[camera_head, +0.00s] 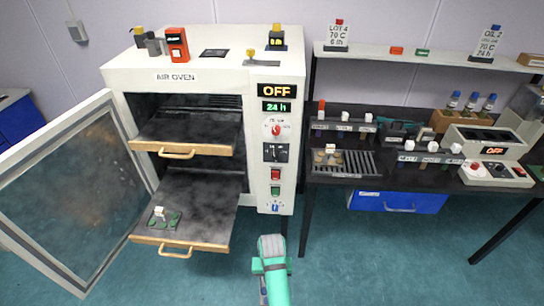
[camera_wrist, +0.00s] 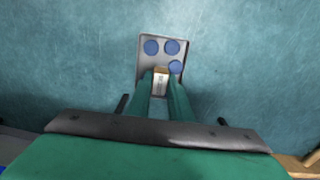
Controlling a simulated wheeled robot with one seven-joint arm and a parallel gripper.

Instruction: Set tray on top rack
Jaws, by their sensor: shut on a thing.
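My gripper (camera_wrist: 160,82) is shut on the block-like grip of a small grey metal tray (camera_wrist: 146,44) in the wrist view. The tray carries blue discs (camera_wrist: 172,47) and is held above the floor. In the head view my gripper and the tray are hidden or too unclear behind my arm, in front of the oven. The air oven (camera_head: 200,85) stands open. Its top rack (camera_head: 195,132), dark with a wooden front edge and handle, is pulled partly out and looks empty. The lower rack (camera_head: 205,200) is pulled further out.
A tray with green discs (camera_head: 165,219) sits on the lower rack. The glass oven door (camera_head: 70,195) is swung open to the left. At right, a bench holds a grille (camera_head: 359,163) with another tray and several instruments. The floor before the oven is clear.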

